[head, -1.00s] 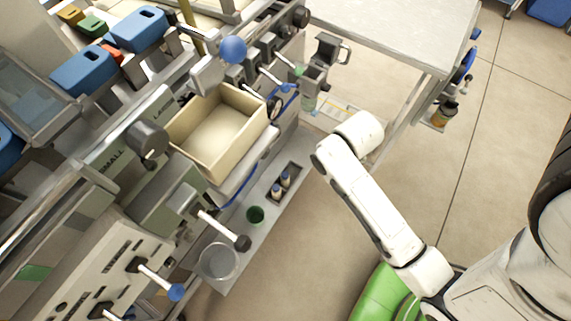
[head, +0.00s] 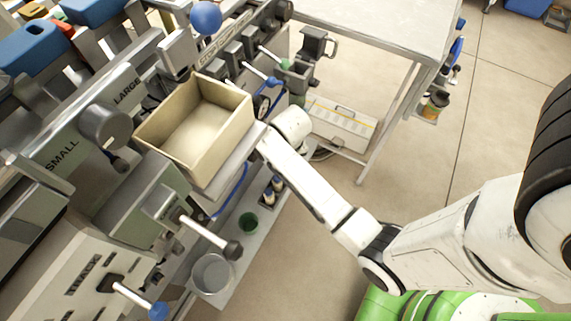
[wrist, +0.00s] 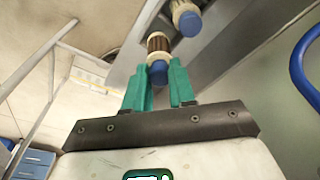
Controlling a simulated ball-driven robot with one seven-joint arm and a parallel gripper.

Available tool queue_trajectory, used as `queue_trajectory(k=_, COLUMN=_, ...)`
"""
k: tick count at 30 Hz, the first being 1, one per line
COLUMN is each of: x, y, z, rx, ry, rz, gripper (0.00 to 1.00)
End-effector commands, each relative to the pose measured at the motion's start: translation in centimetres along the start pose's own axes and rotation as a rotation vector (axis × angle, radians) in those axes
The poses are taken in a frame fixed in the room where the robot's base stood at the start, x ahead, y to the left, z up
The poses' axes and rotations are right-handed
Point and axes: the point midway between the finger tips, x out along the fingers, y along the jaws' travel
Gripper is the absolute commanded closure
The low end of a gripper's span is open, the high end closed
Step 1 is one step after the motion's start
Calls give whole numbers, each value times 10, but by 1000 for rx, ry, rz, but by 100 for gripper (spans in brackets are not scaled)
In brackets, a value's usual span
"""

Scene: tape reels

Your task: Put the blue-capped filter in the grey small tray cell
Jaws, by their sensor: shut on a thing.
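In the wrist view my gripper (wrist: 168,85) has its green fingers shut on a blue-capped filter (wrist: 158,45) with a brown ribbed body. A second blue-capped filter (wrist: 185,18) is just beyond it, up and to the right. In the head view, small blue-capped filters (head: 269,196) show by a dark recess in the grey shelf (head: 232,270). My gripper is hidden there behind my arm and the beige bin. I cannot tell whether the held filter is lifted clear, or which part is the grey small tray cell.
The beige open bin (head: 205,130) overhangs the shelf beside my arm. A green cup (head: 248,223) and a clear cup (head: 212,273) stand on the shelf. Levers with black (head: 233,250) and blue knobs (head: 158,310) stick out nearby. Open floor lies to the right.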

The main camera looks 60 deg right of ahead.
Motion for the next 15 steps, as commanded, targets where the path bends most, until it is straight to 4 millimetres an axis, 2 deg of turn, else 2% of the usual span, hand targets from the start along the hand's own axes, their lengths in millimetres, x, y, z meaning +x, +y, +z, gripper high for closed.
queue_trajectory(k=4, x=10, y=-4, z=-4, rx=0, ry=-1, rz=1, gripper=100)
queue_trajectory(k=10, x=36, y=-3, z=1, rx=0, ry=-2, rz=1, gripper=100)
queue_trajectory(k=15, x=38, y=-3, z=2, rx=0, ry=-1, rz=0, gripper=100)
